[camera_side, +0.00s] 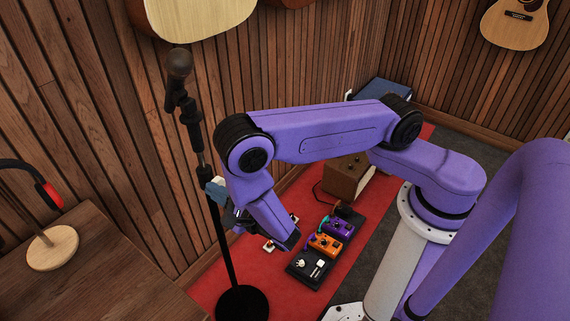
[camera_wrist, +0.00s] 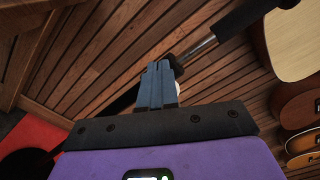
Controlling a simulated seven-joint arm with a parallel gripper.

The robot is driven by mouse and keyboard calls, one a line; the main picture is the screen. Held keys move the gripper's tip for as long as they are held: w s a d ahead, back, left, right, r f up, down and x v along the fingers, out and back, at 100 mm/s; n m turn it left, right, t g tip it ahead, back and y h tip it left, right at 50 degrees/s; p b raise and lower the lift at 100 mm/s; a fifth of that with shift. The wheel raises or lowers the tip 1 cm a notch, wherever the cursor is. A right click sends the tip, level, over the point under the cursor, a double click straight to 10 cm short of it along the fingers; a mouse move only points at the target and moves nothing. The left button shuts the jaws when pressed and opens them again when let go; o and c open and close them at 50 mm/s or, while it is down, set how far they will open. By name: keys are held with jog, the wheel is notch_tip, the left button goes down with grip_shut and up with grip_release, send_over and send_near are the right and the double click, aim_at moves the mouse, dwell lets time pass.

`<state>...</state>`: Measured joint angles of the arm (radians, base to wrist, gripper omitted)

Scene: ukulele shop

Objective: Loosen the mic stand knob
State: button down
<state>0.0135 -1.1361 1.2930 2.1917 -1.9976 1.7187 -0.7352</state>
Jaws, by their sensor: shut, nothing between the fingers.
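The mic stand rises from a round black base (camera_side: 242,303) on the red rug in the side view, with a black microphone (camera_side: 180,64) at its top. Its black height collar (camera_side: 204,172) sits below a short silver shaft. My gripper (camera_side: 213,189) is at the stand just below that collar. In the wrist view, the blue-grey fingers of my gripper (camera_wrist: 158,72) are shut together, with the silver shaft (camera_wrist: 198,47) running diagonally past their tips. I cannot make out the knob clearly. A small pale bit (camera_wrist: 178,88) shows beside the fingers. Contact with the stand cannot be told.
A wooden desk (camera_side: 90,265) with a headphone stand (camera_side: 52,247) is at left. Effect pedals (camera_side: 325,244) lie on the red rug (camera_side: 350,262), with a small amplifier (camera_side: 347,180) behind. Guitars (camera_side: 516,22) hang on the slatted walls. A guitar (camera_side: 195,15) hangs close behind the microphone.

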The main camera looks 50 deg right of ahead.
jog(key=shift+d+f, duration=0.3)
jog(key=shift+d, duration=0.1)
dwell(0.4)
jog(key=shift+a+r, duration=0.1)
jog(key=shift+a, duration=0.05)
jog(key=s, duration=0.6)
jog(key=shift+a+r, duration=0.2)
jog(key=shift+a, duration=0.25)
